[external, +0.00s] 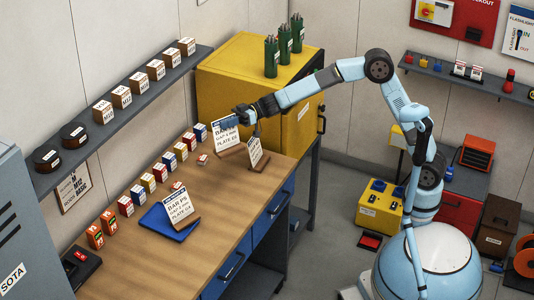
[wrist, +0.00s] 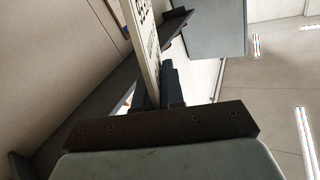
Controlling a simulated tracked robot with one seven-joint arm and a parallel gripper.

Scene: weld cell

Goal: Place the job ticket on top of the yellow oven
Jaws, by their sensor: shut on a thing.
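My gripper (external: 238,119) is at the back right of the workbench, shut on the upper part of a white card with black print, a job ticket (external: 224,136). The card's lower edge is at a brown wooden stand (external: 234,151); I cannot tell whether it is still seated in it. In the wrist view the ticket (wrist: 143,45) shows nearly edge-on at the jaws. The yellow oven (external: 235,72) stands behind the bench, to the upper right of the ticket. Its top is partly free.
Several green bottle-like holders (external: 284,45) stand on the oven's back right. Another card (external: 257,152) stands close right of my gripper. A third card (external: 178,206) is by a blue tray (external: 166,226). Small boxes (external: 181,151) line the bench's back; a grey shelf (external: 130,117) runs above.

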